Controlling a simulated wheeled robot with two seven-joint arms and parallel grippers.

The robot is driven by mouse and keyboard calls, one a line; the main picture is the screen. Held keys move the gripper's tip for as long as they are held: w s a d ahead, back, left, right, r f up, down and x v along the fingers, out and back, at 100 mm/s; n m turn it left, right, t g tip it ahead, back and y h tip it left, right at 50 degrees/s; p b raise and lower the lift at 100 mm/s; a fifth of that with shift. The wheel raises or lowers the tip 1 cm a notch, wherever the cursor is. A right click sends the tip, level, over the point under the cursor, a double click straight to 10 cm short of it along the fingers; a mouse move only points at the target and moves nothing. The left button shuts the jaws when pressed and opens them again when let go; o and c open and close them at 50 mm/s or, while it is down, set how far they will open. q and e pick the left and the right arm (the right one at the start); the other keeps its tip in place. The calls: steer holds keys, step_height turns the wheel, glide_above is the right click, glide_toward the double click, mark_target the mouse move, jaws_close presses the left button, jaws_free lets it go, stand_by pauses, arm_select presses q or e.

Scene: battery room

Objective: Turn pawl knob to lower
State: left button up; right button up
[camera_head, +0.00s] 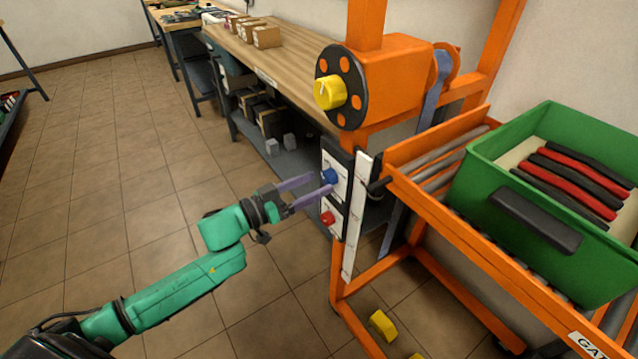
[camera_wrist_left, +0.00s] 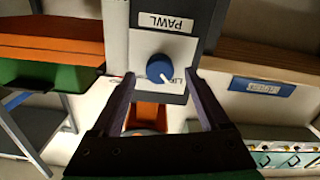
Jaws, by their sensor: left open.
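The blue pawl knob (camera_head: 329,176) sits on a white plate on the dark control panel of the orange stand. In the left wrist view the blue knob (camera_wrist_left: 160,68) has a white pointer line and sits under a label (camera_wrist_left: 179,22) reading PAWL. My left gripper (camera_head: 320,185) is open, with its purple fingers pointing at the knob. In the left wrist view the open fingertips (camera_wrist_left: 160,80) lie to either side of the knob; whether they touch it I cannot tell. My right gripper is not in view.
A red knob (camera_head: 327,218) sits just below the blue one. A yellow knob (camera_head: 329,92) is on the black disc above. A green crate (camera_head: 500,213) with red and black rods stands on the orange roller frame at right. The tiled floor at left is clear.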

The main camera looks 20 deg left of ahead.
arm_select(q)
steer(key=shift+x, duration=0.95)
jaws_close()
